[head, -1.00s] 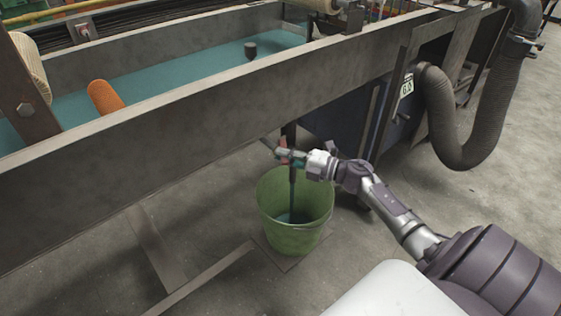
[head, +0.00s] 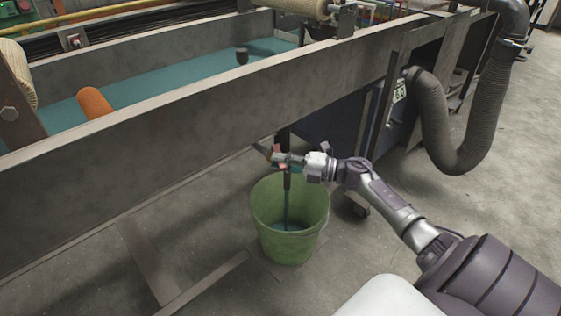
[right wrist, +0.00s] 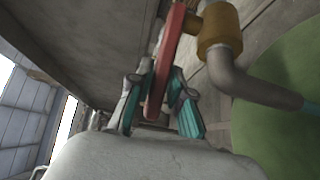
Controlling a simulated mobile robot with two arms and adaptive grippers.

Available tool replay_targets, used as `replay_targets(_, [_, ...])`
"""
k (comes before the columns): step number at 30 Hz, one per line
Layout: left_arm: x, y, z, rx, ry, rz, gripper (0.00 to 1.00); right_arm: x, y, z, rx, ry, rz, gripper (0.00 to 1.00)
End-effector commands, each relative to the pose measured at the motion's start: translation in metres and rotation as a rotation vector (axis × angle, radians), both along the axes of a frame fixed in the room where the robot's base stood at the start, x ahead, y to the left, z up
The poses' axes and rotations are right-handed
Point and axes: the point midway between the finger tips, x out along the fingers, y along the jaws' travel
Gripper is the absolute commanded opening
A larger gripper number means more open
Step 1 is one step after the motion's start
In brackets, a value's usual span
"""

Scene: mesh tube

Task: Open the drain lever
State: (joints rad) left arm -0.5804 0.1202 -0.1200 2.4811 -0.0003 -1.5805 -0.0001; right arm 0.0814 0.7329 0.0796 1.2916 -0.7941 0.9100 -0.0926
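The red drain lever (right wrist: 163,65) shows close up in the right wrist view, joined to a brass valve body (right wrist: 219,28). A grey elbow pipe (right wrist: 232,82) leaves the valve. My right gripper (right wrist: 161,80) has its teal-padded fingers on both sides of the lever, close against it; it appears shut on it. In the head view the right gripper (head: 280,160) is at the valve below the tank, partly covering the lever. A thin teal stream (head: 286,212) runs down into the green bucket (head: 285,247). My left gripper is not in view.
The long metal tank (head: 190,115) holds teal liquid and stands above the valve. A dark blue cabinet (head: 335,125) and a ribbed grey hose (head: 430,130) are to the right. Metal floor bars (head: 205,283) lie left of the bucket. The concrete floor on the right is clear.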

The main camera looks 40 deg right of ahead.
Motion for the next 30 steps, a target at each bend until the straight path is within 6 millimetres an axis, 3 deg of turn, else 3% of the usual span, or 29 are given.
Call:
replay_targets(3, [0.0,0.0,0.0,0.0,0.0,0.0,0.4,0.0,0.0,0.0,0.0,0.0,0.0,0.4])
replay_targets(14, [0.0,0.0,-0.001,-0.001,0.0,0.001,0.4,-0.004,-0.003,0.0,0.0,-0.001,-0.001,0.4])
replay_targets(30, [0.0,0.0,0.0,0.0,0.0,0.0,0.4,-0.082,-0.064,0.0,-0.001,0.001,-0.001,0.4])
